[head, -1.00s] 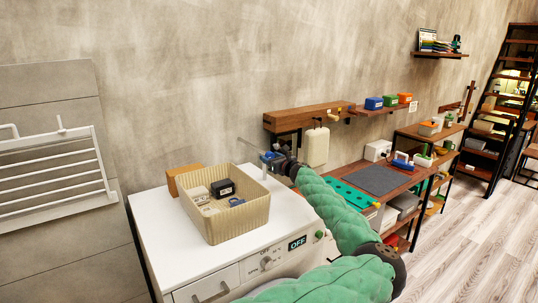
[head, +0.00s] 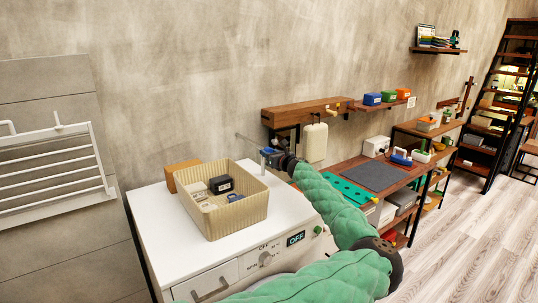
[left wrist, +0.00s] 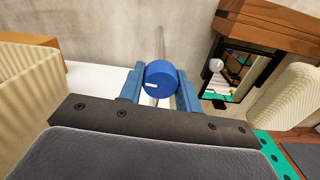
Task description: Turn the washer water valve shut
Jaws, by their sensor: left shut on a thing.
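The washer water valve has a round blue knob (left wrist: 161,80) with a small white mark on its face. It sits on a pale pipe (left wrist: 160,40) that runs back to the wall. My left gripper (left wrist: 161,92) has its two blue fingers on either side of the knob, shut on it. In the head view my left gripper (head: 270,154) is behind the washer's right back corner, and the knob is too small there to tell its angle. My right gripper is not in view.
A cream basket (head: 238,213) with small boxes stands on the washer, near an orange-brown block (head: 183,175). A wooden wall ledge (head: 305,112) with a hanging cream container (head: 315,143) is right of my gripper. A workbench (head: 400,178) stands further right.

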